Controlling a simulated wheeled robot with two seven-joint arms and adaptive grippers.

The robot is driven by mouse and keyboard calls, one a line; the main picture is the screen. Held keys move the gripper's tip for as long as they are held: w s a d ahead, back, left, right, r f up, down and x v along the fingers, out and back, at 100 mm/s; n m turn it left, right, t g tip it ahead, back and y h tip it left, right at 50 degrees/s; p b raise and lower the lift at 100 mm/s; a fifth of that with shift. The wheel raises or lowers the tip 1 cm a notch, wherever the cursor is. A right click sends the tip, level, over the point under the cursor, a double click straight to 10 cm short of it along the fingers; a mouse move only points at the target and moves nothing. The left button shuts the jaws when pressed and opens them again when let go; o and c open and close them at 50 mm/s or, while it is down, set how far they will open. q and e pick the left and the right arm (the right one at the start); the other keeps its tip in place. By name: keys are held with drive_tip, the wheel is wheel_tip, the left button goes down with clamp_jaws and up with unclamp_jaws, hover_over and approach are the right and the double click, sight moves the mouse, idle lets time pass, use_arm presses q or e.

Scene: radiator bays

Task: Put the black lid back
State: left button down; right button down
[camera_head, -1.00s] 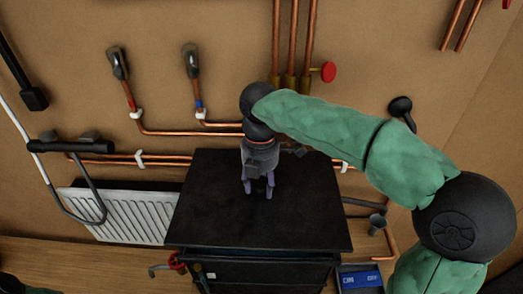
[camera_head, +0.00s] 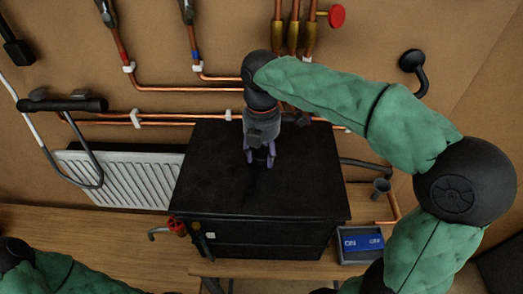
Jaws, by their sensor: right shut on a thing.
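The black lid (camera_head: 225,195) is a flat, dark panel over the black box (camera_head: 270,235) in the middle of the view. It looks level and lies over the box top. I cannot tell whether it is fully seated or slightly raised. My right gripper (camera_head: 260,160) points down at the lid's rear middle, shut on the lid. The part it grips is hidden between the dark fingers. My left arm shows only as a green sleeve at the bottom left, and its gripper is out of view.
A white radiator (camera_head: 120,178) stands left of the box. Copper pipes (camera_head: 170,116) run along the wall behind. A red valve (camera_head: 177,226) is at the box's front left. A blue-labelled tray (camera_head: 360,243) sits at its front right. Bare wooden bench (camera_head: 110,232) shows at left.

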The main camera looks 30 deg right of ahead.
sight(262, 152)
drive_tip(key=shift+f, duration=0.35)
drive_tip(key=shift+f+b, duration=0.55)
idle(0.3)
drive_tip(key=c, duration=0.5)
unclamp_jaws()
drive_tip(key=shift+c, duration=0.2)
wheel_tip(262, 152, up, 12)
